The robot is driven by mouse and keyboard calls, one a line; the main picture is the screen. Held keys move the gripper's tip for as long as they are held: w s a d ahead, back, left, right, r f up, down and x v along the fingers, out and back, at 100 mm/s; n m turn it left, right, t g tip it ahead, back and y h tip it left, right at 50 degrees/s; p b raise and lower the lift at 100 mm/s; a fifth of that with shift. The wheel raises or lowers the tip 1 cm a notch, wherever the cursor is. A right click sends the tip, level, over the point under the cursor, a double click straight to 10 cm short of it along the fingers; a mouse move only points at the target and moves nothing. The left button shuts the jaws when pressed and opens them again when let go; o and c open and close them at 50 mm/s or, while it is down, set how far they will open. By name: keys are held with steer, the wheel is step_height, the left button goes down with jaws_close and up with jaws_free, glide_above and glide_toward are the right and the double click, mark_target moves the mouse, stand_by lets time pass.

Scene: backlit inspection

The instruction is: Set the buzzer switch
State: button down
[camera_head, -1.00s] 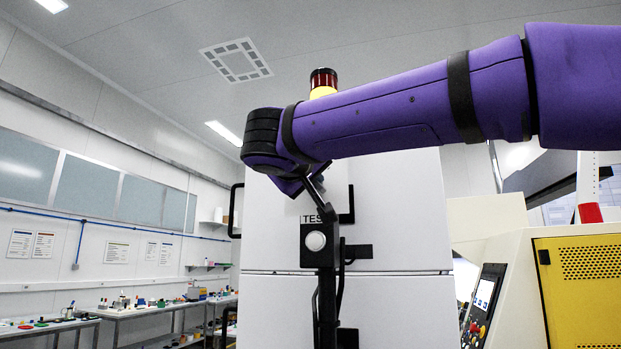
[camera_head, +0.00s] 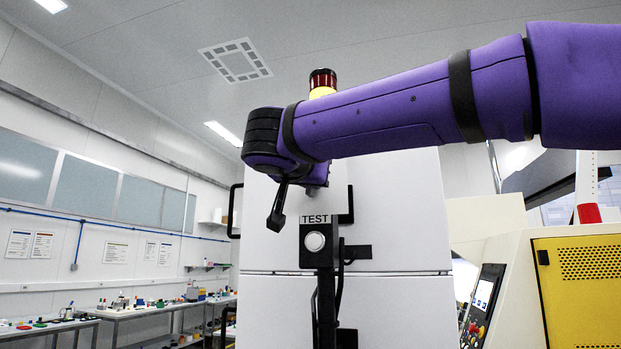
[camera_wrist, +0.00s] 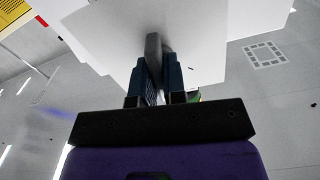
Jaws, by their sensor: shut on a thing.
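A black box with a round white button (camera_head: 315,241) stands on a dark post in the head view, under a TEST label (camera_head: 315,219). A dark paddle-shaped piece (camera_head: 276,215), likely the switch lever, hangs at a slant left of the box, apart from it in the picture. In the wrist view my gripper (camera_wrist: 157,68) has its blue fingers shut on a grey paddle-shaped piece (camera_wrist: 154,47), which seems to be the same one. In the head view my arm's purple end hides the fingers and the piece's upper end. Whether the piece is fixed to anything cannot be told.
A white cabinet (camera_head: 400,215) with black handles stands behind the box. A lamp (camera_head: 323,80) with a red top and yellow below shows above my arm. A yellow and cream machine (camera_head: 580,290) stands at the right. Benches (camera_head: 150,318) with small items line the left.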

steer(key=m, duration=0.3)
steer(key=shift+m, duration=0.3)
steer(key=shift+d+m, duration=0.1)
steer(key=shift+m, duration=1.7)
steer(key=shift+f, duration=0.1)
steer(key=c, duration=1.2)
jaws_free()
steer(key=v, duration=1.1)
